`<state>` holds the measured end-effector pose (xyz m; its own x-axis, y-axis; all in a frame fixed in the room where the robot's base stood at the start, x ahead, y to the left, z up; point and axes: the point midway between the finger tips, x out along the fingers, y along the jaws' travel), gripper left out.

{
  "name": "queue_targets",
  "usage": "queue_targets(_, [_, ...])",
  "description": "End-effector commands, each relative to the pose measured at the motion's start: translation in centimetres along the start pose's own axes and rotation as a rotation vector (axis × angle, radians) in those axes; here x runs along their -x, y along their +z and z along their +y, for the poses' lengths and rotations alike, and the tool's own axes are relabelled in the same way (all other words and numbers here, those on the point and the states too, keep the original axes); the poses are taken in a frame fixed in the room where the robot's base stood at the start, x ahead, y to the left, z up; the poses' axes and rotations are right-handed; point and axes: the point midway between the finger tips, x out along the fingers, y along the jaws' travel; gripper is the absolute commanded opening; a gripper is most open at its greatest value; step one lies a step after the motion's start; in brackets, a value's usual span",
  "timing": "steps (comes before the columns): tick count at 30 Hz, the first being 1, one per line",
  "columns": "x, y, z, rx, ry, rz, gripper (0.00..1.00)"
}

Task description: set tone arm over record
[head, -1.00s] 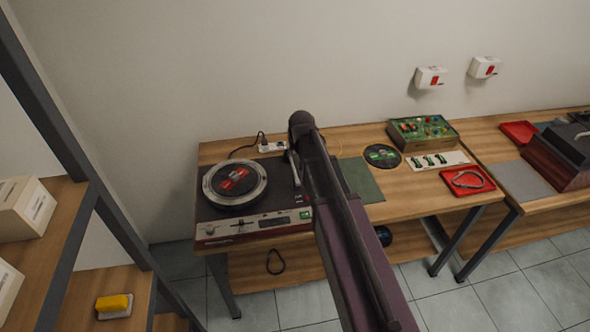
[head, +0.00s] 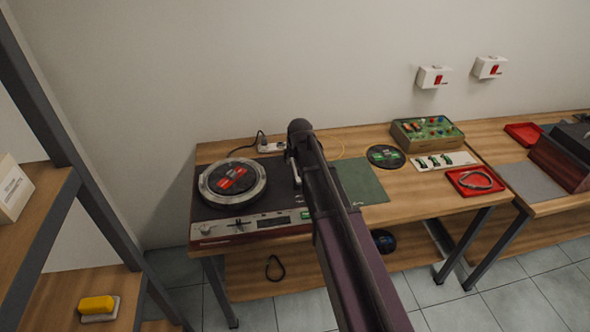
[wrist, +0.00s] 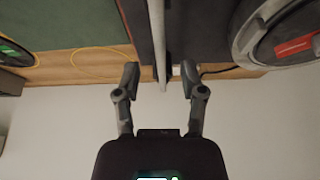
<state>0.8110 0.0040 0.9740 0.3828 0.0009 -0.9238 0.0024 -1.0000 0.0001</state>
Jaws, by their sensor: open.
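The turntable (head: 215,226) stands at the left end of the wooden bench. A black record with a red label (head: 232,179) lies on its platter, and part of it shows at the right of the wrist view (wrist: 297,45). The pale, thin tone arm (head: 293,166) is just right of the platter, partly hidden by my arm. In the wrist view the tone arm (wrist: 157,35) runs between the lines of my two fingers, beside the platter and not over the record. My gripper (wrist: 159,80) is open. I cannot tell whether either finger touches the tone arm.
Right of the turntable lie a green mat (head: 361,182), another record (head: 386,156), a green circuit box (head: 427,134) and a red tray (head: 475,180). A shelf (head: 105,300) with a yellow sponge (head: 97,305) stands close at left. A power strip (head: 271,147) is behind the turntable.

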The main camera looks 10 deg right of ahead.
Motion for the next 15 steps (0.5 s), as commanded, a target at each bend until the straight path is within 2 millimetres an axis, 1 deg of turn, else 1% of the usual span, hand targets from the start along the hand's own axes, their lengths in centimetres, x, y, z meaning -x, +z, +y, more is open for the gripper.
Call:
queue_targets(1, [-0.8,0.1,0.0,0.0,0.0,0.0,0.53])
queue_targets(6, [-2.1,0.1,0.0,0.0,0.0,0.0,0.53])
queue_targets(15, [-3.5,0.0,0.1,-0.001,0.0,0.0,0.53])
